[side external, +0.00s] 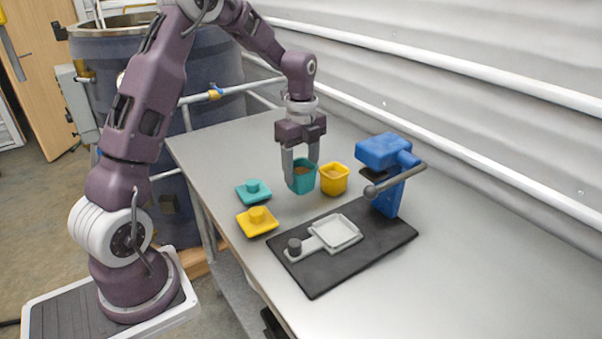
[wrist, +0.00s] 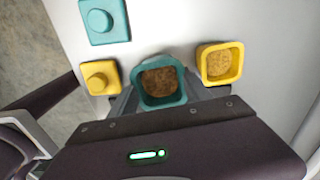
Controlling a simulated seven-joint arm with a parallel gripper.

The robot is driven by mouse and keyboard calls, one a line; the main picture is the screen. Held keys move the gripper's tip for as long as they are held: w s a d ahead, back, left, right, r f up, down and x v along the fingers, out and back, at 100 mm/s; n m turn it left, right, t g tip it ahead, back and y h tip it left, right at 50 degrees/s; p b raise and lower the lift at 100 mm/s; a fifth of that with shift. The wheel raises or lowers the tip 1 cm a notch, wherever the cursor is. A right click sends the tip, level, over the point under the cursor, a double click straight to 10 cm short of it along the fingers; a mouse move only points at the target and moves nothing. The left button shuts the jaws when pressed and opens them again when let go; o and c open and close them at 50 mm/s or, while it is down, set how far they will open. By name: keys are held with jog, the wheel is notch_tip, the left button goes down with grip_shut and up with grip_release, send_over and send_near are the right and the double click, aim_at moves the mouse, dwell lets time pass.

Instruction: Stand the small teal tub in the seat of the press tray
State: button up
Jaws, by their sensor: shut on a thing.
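The small teal tub (side external: 303,181) holds brown crumbly stuff and stands upright between the fingers of my gripper (side external: 300,170). My gripper is shut on it from above. In the wrist view the teal tub (wrist: 160,85) shows its open top, with the fingers on either side. I cannot tell whether its base touches the table or is slightly above it. The press tray (side external: 335,233) is light grey, with a square seat that looks empty and a dark knob (side external: 294,246) on its handle. It lies on the black mat, to the right of and nearer than the tub.
A yellow tub (side external: 334,178) with brown filling stands just right of the teal one. A teal lid (side external: 253,192) and a yellow lid (side external: 257,221) lie to the left. The blue press (side external: 385,160), with a grey lever, stands on the black mat (side external: 325,282). The table's right side is clear.

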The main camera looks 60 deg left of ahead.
notch_tip(320, 180, up, 11)
jog(key=d+m, duration=0.1)
jog(key=d, duration=1.3)
jog(key=shift+s+d+f, duration=0.1)
jog(key=shift+s+f, duration=0.05)
jog(key=shift+f, duration=2.05)
jog(key=shift+s+d+f, duration=0.1)
jog(key=shift+f, duration=2.05)
jog(key=shift+s+f, duration=0.15)
jog(key=shift+f, duration=2.05)
jog(key=shift+f, duration=0.25)
jog(key=o, duration=1.2)
